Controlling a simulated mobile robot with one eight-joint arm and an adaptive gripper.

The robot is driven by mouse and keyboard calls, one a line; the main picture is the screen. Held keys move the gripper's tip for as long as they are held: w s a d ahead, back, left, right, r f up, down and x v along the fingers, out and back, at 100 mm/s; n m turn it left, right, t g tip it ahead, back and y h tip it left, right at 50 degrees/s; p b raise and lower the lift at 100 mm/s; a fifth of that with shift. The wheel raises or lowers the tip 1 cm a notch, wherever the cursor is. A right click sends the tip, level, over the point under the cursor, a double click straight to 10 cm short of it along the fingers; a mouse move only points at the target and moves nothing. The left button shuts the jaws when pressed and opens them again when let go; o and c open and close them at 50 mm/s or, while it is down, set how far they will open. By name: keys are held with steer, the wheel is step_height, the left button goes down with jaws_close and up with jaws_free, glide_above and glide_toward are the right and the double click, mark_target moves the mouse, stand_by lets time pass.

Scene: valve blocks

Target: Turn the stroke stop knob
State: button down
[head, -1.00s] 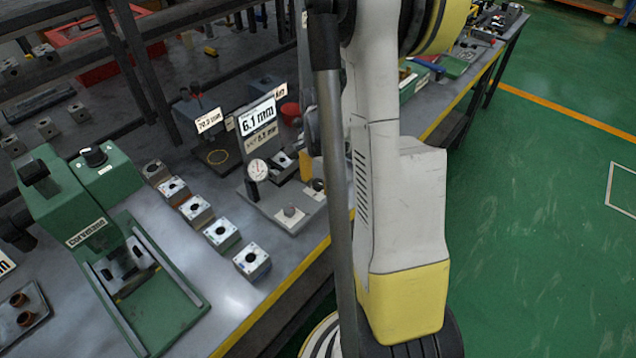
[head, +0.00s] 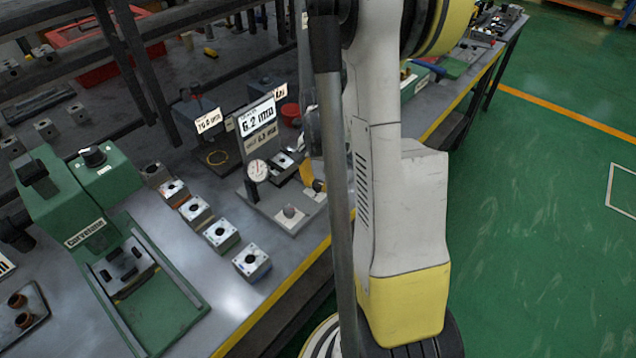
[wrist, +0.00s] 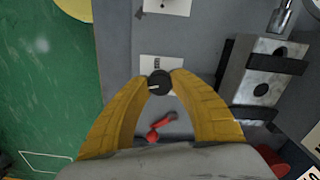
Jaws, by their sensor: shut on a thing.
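The stroke stop knob (wrist: 158,84) is small, round and black with a pale pointer line. In the wrist view it sits between the two yellow fingertips of my gripper (wrist: 160,79), which are shut on it from both sides. In the head view my gripper (head: 306,173) is mostly hidden behind my arm, with the dark knob (head: 319,185) just beside it. The knob is on the grey gauge stand (head: 272,213). A display (head: 257,117) on the stand reads 6.2 mm; a smaller line under it is hard to read. A round dial (head: 258,171) stands in front.
In the head view several valve blocks (head: 222,235) stand in a row, and a green press (head: 100,240) is at left.

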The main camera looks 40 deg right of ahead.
mark_target(318, 183)
steer(key=n, duration=0.5)
steer(key=shift+n, duration=0.7)
steer(key=c, duration=1.1)
jaws_free()
steer(key=shift+o, duration=0.2)
steer(key=shift+r, duration=0.1)
step_height(318, 183, up, 12)
